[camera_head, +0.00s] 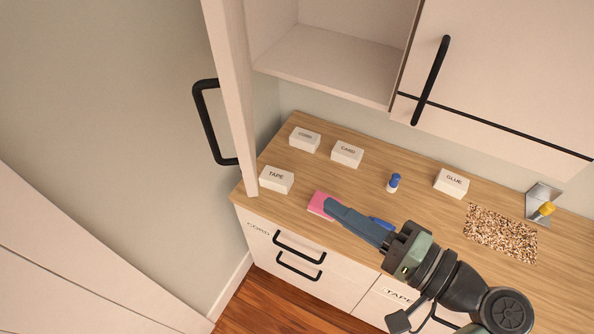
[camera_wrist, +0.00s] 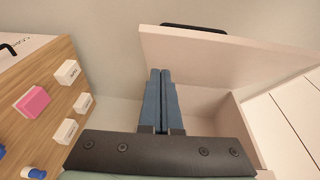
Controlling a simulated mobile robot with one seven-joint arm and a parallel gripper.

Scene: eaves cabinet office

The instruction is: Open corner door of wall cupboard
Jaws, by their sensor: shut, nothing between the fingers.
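The corner door (camera_head: 233,95) of the wall cupboard stands wide open at the left, seen nearly edge-on. Its black bar handle (camera_head: 207,125) is on the side facing left. The open compartment (camera_head: 330,55) beside it looks empty in the part that shows. In the wrist view the door (camera_wrist: 225,55) crosses the upper right, with its handle (camera_wrist: 195,29) at the top edge. My gripper (camera_head: 328,204) is shut and empty, apart from the handle. In the wrist view its closed blue fingers (camera_wrist: 160,70) point toward the door; I cannot tell whether they touch it.
The wooden worktop (camera_head: 415,200) carries several white labelled boxes, a pink block (camera_head: 318,201), a blue-topped bottle (camera_head: 393,182) and a speckled mat (camera_head: 500,233). A closed cupboard door (camera_head: 500,60) is at upper right. Drawers with black handles (camera_head: 298,247) are below.

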